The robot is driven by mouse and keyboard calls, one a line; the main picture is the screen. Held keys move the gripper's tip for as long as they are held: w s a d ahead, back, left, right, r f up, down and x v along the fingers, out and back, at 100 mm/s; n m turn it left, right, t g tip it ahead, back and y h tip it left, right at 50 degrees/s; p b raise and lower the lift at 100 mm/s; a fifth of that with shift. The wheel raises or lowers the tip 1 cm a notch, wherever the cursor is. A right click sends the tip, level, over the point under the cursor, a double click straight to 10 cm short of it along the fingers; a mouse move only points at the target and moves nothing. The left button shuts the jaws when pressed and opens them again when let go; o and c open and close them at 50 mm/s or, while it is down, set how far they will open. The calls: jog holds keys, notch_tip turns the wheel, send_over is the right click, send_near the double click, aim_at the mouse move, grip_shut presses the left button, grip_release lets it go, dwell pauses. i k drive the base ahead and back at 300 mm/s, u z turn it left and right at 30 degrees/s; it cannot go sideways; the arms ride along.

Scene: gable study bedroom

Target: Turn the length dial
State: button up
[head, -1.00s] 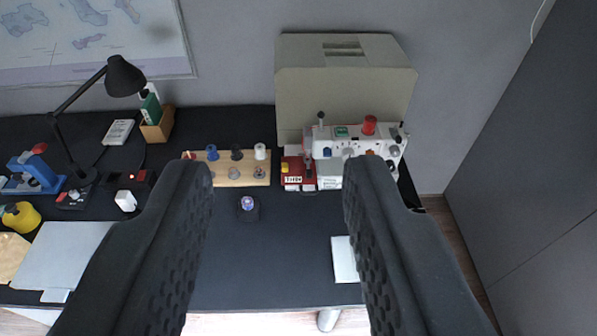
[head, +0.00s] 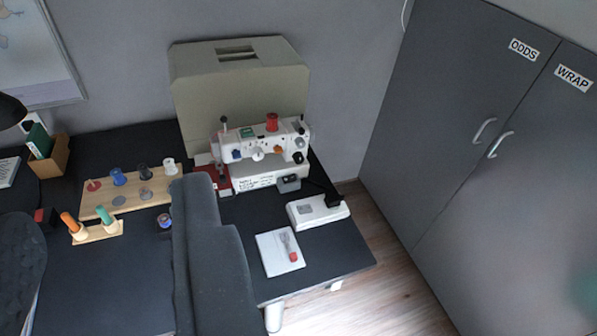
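A white sewing machine (head: 245,146) stands at the back of the dark desk, in front of a beige case. Its front carries several small knobs: a blue one (head: 236,155), a white one (head: 258,154), an orange one (head: 279,150) and a dark one (head: 298,157). Their labels are too small to read, so I cannot tell which is the length dial. A red spool (head: 272,122) sits on top. My gripper (head: 108,203) is open and empty, its fingers apart at the left and lower middle. It is left of and nearer than the machine, touching no knob.
The beige case (head: 240,85) stands behind the machine. A wooden spool rack (head: 135,207) is left of it. A white foot pedal (head: 308,212) and a white pad (head: 268,250) lie on the desk's right part. Grey cupboards (head: 450,140) stand at the right, with floor between.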

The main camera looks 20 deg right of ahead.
aim_at(297, 157)
jog(key=k, duration=1.1)
jog(key=z, duration=0.4)
jog(key=i, duration=1.85)
jog(key=u, duration=0.55)
jog(key=i, duration=0.4)
jog(key=u, duration=0.3)
